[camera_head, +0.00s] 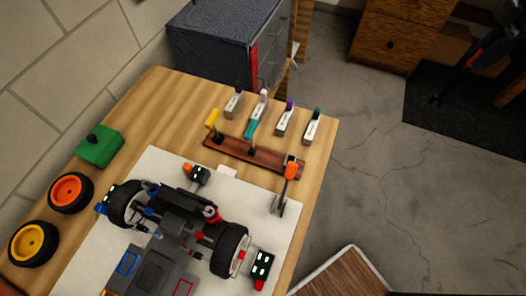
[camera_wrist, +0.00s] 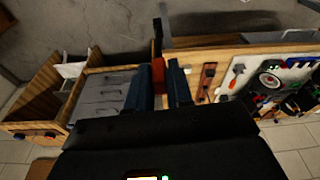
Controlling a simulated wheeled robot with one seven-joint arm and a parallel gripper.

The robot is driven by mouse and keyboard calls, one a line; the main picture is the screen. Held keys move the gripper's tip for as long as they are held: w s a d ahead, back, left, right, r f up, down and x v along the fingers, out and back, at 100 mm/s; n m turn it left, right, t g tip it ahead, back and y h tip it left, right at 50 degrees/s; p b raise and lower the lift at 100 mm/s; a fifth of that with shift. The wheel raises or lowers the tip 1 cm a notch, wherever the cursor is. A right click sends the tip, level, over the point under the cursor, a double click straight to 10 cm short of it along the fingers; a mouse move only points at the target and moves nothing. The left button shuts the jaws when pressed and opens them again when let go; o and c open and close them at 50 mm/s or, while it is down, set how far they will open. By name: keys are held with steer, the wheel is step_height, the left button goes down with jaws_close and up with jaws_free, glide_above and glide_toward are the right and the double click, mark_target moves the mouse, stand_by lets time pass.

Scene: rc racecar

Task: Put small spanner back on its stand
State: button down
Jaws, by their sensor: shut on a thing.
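My gripper (camera_wrist: 158,88) shows in the wrist view, its dark blue fingers closed around a narrow red piece. I take this for the small spanner (camera_wrist: 158,72); a grey bar lines up above it, and the fingers hide most of its shape. I cannot make out my gripper with certainty in the head view. The brown stand (camera_head: 230,147) lies on the wooden table behind the car. Yellow, teal and orange-handled tools are at it, the orange one at its right end. The stand also shows in the wrist view (camera_wrist: 207,80), right of my fingers and apart from them.
The partly built car (camera_head: 180,240) sits on a white sheet. Several small labelled holders (camera_head: 285,122) stand behind the stand. A green box (camera_head: 100,146) and loose wheels (camera_head: 70,193) are at the left. A dark drawer cabinet (camera_head: 225,40) adjoins the table's far end. Concrete floor is open at right.

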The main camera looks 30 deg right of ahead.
steer(key=shift+w+a, duration=0.1)
steer(key=w+a+f+n+g, duration=0.1)
steer(key=w+a+f+n, duration=0.1)
steer(key=w+a+n, duration=0.35)
steer(key=w+a+f+n, duration=0.25)
steer(key=w+a, duration=0.45)
steer(key=a, duration=0.4)
steer(key=w+a+f+n+g+b, duration=0.1)
steer(key=a+f+n, duration=0.2)
steer(key=a+n, duration=0.5)
steer(key=a, duration=1)
steer(key=shift+f+n, duration=0.15)
steer(key=shift+n, duration=0.25)
steer(key=shift+w, duration=0.15)
steer(key=shift+f+b, duration=0.15)
steer(key=shift+b, duration=0.35)
